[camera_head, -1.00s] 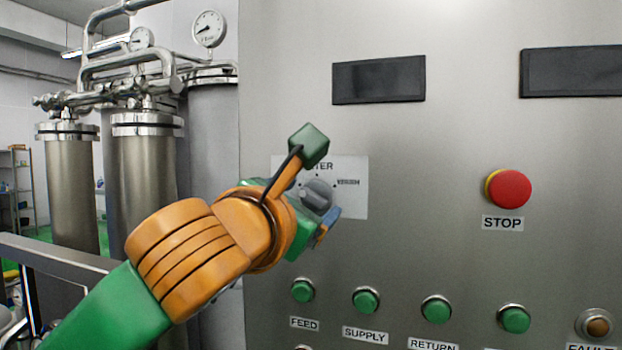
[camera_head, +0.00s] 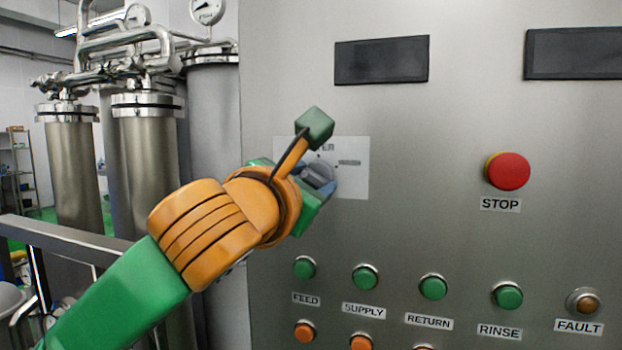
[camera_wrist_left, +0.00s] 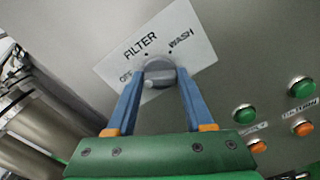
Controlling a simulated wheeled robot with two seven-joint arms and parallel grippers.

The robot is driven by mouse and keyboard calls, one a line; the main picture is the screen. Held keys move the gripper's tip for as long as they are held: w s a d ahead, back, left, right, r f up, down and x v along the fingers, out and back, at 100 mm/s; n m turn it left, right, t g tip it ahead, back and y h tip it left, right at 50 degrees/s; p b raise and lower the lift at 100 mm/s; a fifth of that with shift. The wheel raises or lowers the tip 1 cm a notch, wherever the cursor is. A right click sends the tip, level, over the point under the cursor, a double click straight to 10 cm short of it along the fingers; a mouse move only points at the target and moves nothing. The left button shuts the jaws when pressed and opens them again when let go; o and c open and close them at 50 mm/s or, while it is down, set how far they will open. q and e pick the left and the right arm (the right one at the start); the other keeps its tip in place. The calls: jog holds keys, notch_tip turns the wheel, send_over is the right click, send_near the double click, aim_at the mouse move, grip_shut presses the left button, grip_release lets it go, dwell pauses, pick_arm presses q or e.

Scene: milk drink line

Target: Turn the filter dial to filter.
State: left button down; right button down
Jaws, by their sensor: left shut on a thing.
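The filter dial (camera_head: 321,171) is a grey round knob on a white label plate (camera_head: 352,184) on the steel panel. In the left wrist view the dial (camera_wrist_left: 160,73) sits below the word FILTER, with OFF at its left and WASH at its right. My left gripper (camera_wrist_left: 161,78) is shut on the dial, one blue finger on each side of it. In the head view my left gripper (camera_head: 316,180) partly hides the dial and the plate's left part. I cannot tell exactly which mark the dial points to. My right gripper is not in view.
A red STOP button (camera_head: 508,171) stands out to the right of the plate. Green buttons, such as FEED (camera_head: 305,267) and SUPPLY (camera_head: 365,277), sit below, with orange ones under them. Dark displays (camera_head: 381,60) are above. Steel filter columns (camera_head: 150,160) stand at the left.

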pick_arm(q)
jog(key=shift+m, duration=0.3)
jog(key=shift+m+b, duration=0.65)
jog(key=shift+m, duration=0.45)
jog(key=m, duration=0.2)
jog(key=shift+m+b, duration=0.3)
jog(key=shift+b, duration=0.05)
jog(key=m, duration=0.3)
jog(key=shift+s+r, duration=0.1)
jog(key=shift+r, duration=0.05)
jog(key=shift+m, duration=1.6)
